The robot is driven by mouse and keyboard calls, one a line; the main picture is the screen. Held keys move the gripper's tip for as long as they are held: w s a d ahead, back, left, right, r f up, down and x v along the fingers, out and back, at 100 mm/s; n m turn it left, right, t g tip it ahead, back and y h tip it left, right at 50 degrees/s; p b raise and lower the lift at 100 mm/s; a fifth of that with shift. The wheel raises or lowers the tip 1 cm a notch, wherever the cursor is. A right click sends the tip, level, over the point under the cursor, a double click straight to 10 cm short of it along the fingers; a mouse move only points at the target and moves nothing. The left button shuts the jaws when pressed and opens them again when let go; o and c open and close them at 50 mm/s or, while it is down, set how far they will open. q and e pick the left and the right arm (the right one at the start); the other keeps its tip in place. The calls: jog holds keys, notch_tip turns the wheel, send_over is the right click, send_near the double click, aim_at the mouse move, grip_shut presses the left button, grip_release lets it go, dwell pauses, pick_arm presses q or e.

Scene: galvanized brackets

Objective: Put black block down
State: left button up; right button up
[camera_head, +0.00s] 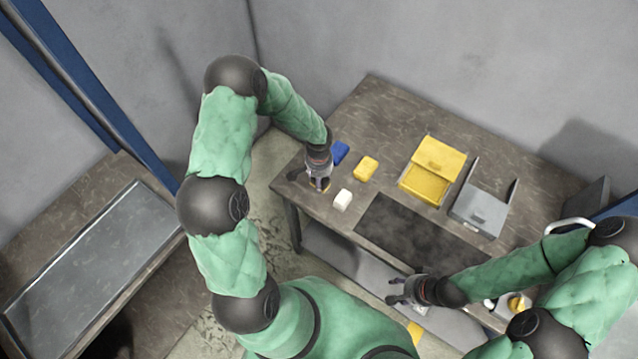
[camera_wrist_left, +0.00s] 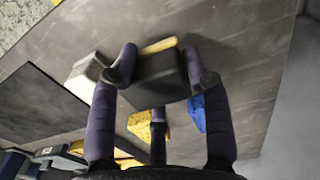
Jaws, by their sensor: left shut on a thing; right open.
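My left gripper (camera_head: 318,184) is over the left end of the wooden table, beside a blue block and a white block. In the left wrist view it is shut on a black block (camera_wrist_left: 160,80), whose edge shows a yellow strip (camera_wrist_left: 157,46). In the head view the black block cannot be made out at the gripper. Whether it touches the table is hard to tell. My right gripper (camera_head: 404,292) is open and empty near the table's front edge.
The table (camera_head: 345,112) holds a blue block (camera_head: 340,152), a yellow block (camera_head: 365,168) and a white block (camera_head: 342,199). A dark mat (camera_head: 410,232), an open yellow box (camera_head: 425,186) and a grey box (camera_head: 480,210) lie to the right. A metal-topped bench (camera_head: 90,265) stands left.

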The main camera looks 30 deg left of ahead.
pick_arm(q)
jog(key=shift+f, duration=1.55)
jog(key=shift+f, duration=0.1)
jog(key=o, duration=1.1)
